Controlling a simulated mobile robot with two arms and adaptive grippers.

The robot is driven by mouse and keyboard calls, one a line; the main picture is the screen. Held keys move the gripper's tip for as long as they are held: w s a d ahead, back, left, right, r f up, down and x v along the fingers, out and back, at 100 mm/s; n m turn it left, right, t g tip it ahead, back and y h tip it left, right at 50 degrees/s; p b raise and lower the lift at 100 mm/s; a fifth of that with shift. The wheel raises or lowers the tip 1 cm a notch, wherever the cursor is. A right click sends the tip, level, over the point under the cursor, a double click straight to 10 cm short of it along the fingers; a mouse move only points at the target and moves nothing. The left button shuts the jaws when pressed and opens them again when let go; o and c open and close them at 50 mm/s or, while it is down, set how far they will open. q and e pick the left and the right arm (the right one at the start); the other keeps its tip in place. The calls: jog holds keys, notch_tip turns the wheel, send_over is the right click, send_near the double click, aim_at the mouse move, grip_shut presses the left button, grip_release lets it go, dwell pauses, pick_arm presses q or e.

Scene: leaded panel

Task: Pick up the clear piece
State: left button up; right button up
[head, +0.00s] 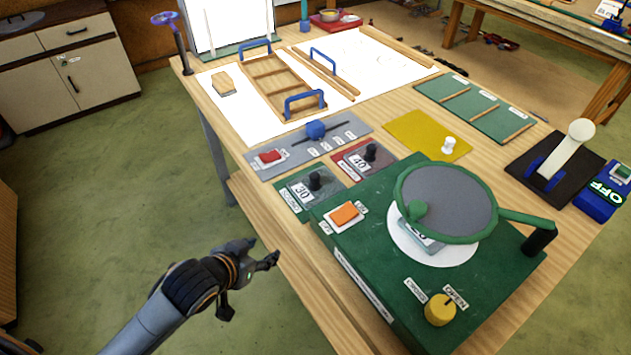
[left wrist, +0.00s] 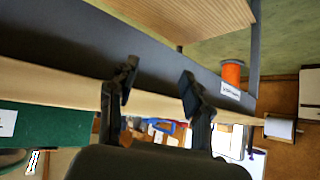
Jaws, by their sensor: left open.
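I cannot make out a clear piece for certain in either view. Faint outlines show on the right part of the bright white board (head: 385,62) in the head view, too faint to identify. A green tray (head: 432,90) with labelled compartments lies right of the board; I cannot tell whether anything lies in it. My left gripper (head: 252,284) is open and empty, off the bench's near left edge and well away from the board. Its two fingers stand apart in the left wrist view (left wrist: 157,74). My right gripper is not in view.
A wooden frame with blue handles (head: 275,82) and a tan block (head: 223,84) lie on the board. A green machine (head: 365,262) with a round green-rimmed lid (head: 450,200) fills the near bench. Control panels, a yellow mat (head: 405,130) and a white lever (head: 565,150) stand between. Floor left is free.

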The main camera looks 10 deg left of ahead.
aim_at(311, 178)
pick_arm(q)
jog(key=w+d+r+m+t+h, duration=0.1)
jog(key=w+r+h, duration=0.1)
jog(key=r, duration=0.4)
jog(key=w+d+r+m+t+h, duration=0.1)
jog(key=w+d+r+t+h, duration=0.15)
jog(key=r, duration=0.45)
jog(key=shift+g, duration=0.55)
jog(key=x, duration=0.2)
jog(key=p+x, duration=0.1)
jog(key=x, duration=0.5)
jog(key=shift+w+a+f, duration=0.1)
jog(key=shift+w+a, duration=0.2)
jog(key=shift+w, duration=0.15)
jog(key=shift+w+d+p, duration=0.15)
jog(key=shift+w+p, duration=0.15)
jog(key=shift+p, duration=0.05)
jog(key=p+x, duration=0.1)
jog(key=x, duration=0.2)
jog(key=shift+w, duration=0.3)
jog(key=shift+w+d+f, duration=0.2)
jog(key=shift+w+d, duration=0.1)
jog(key=shift+w, duration=0.1)
grip_shut()
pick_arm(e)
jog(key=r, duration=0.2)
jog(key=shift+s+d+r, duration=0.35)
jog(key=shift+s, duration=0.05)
